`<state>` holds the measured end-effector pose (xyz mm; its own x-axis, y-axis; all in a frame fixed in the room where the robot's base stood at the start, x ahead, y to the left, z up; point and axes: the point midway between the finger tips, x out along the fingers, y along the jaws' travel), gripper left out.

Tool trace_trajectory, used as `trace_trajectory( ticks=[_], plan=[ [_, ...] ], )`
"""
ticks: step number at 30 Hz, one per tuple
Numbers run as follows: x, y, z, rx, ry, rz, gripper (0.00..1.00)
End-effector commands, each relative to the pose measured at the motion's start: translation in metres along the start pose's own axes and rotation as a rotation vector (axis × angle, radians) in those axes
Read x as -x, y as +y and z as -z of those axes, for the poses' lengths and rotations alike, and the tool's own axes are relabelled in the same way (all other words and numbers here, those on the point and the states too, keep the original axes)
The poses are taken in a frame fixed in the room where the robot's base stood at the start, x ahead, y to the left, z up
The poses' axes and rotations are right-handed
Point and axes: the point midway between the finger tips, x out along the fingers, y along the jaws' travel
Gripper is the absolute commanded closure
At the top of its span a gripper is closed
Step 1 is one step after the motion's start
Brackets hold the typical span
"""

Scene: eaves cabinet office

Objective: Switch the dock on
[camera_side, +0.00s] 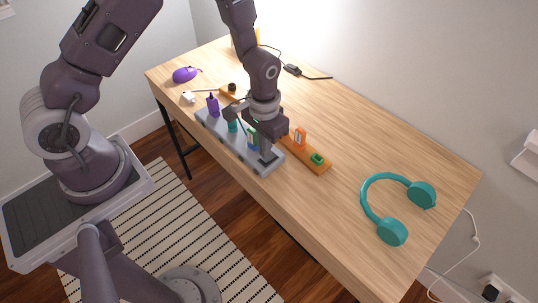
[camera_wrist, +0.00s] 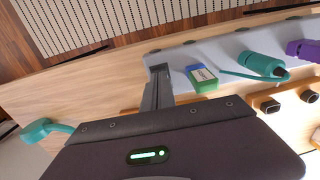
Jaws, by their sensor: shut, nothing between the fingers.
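The dock appears to be the long orange bar (camera_side: 322,168) on the desk. A green block, perhaps its switch (camera_side: 317,158), is at its right end; whether it is on or off is too small to tell. An orange stick (camera_side: 300,138) stands upright in the bar beside it. My gripper (camera_side: 267,156) is shut and empty over the right end of the grey rack (camera_side: 232,147), to the left of the green block. In the wrist view its shut fingers (camera_wrist: 158,88) point at the rack's bare end. My gripper and forearm hide the bar's middle.
The rack holds a purple stick (camera_side: 213,106), a teal stick (camera_wrist: 262,65) with a loop and a blue-green stick (camera_wrist: 202,78). Dark ports (camera_wrist: 270,106) show on the bar. Teal headphones (camera_side: 392,231) lie to the right, a purple mouse (camera_side: 185,74) at far left. Desk between bar and headphones is clear.

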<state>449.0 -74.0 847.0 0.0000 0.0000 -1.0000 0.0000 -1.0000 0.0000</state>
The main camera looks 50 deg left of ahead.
Motion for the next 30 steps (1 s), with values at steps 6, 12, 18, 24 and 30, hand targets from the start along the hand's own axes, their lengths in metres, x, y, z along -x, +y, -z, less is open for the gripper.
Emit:
trace_trajectory(
  ticks=[6,12,18,24,30],
  plan=[
    [0.0000,0.0000,0.0000,0.000,0.000,0.000,1.00],
    [-0.0004,0.0000,0.0000,0.000,0.000,0.000,1.00],
    [-0.0035,0.0000,-0.0001,0.000,-0.001,0.000,1.00],
    [-0.0066,0.0000,-0.0001,0.000,-0.001,0.000,1.00],
    [-0.0094,0.0000,0.0002,0.000,0.000,0.000,1.00]
  ],
)
